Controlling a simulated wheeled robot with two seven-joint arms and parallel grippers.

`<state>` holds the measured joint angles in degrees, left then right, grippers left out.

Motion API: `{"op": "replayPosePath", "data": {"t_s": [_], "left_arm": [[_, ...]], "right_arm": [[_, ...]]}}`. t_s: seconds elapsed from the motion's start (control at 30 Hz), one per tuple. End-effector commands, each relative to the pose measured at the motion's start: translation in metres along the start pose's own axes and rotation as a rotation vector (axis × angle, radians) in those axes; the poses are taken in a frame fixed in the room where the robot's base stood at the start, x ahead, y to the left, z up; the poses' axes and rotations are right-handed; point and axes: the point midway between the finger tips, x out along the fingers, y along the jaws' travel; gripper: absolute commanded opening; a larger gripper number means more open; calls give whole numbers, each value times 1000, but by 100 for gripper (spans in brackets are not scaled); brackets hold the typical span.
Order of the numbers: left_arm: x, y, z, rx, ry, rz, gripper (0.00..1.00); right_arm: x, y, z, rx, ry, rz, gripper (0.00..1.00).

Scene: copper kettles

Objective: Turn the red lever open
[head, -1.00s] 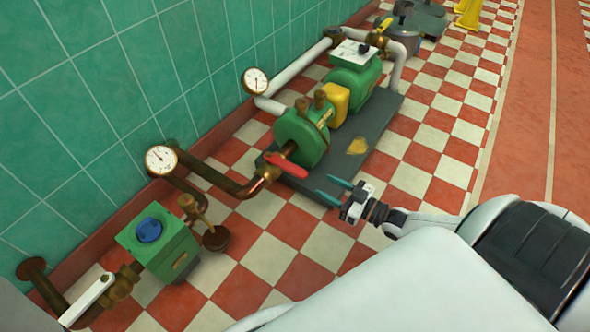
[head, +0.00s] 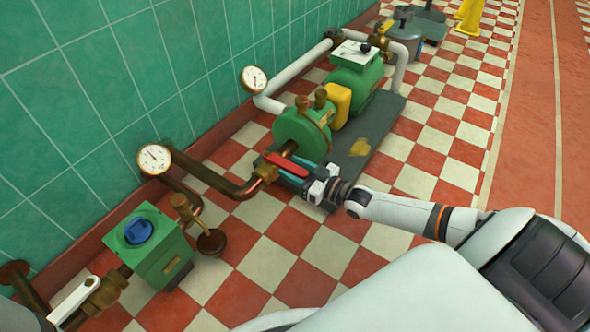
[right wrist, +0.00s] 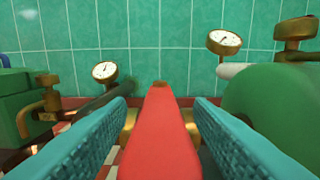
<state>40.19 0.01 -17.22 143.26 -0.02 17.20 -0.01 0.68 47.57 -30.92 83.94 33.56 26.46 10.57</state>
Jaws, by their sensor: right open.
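The red lever (head: 286,164) sits on a brass valve (head: 266,172) in the copper pipe, just left of the green pump. In the right wrist view the red lever (right wrist: 160,135) points toward the camera, between the two teal fingers. My right gripper (head: 295,170) is open with its fingers around the lever; in the right wrist view (right wrist: 160,130) a gap shows on each side of it. The lever's near end runs out of the bottom of that view. My left gripper is not in view.
The green pump (head: 300,135) on a dark base plate (head: 385,130) stands close beside the valve. A green box (head: 150,255) with a blue knob is at lower left. Gauges (head: 154,159) and the tiled wall lie behind. Checkered floor in front is free.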

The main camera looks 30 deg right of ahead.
Motion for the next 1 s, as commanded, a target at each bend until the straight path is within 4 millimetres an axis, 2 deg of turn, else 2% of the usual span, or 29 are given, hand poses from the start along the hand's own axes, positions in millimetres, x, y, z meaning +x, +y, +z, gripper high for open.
{"op": "replayPosePath", "data": {"t_s": [0.03,0.3,0.33,0.63,0.9,0.93,1.0], "left_arm": [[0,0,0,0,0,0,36],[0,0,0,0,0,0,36],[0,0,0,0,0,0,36],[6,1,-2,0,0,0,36],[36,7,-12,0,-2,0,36],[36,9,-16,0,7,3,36],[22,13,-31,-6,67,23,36]], "right_arm": [[0,0,0,0,0,0,47],[0,0,0,0,0,0,3],[0,0,0,0,0,0,0],[-1,2,2,2,0,-14,0],[0,11,5,9,2,-112,0],[0,13,5,9,2,-128,0],[1,16,6,10,1,-171,0]]}}
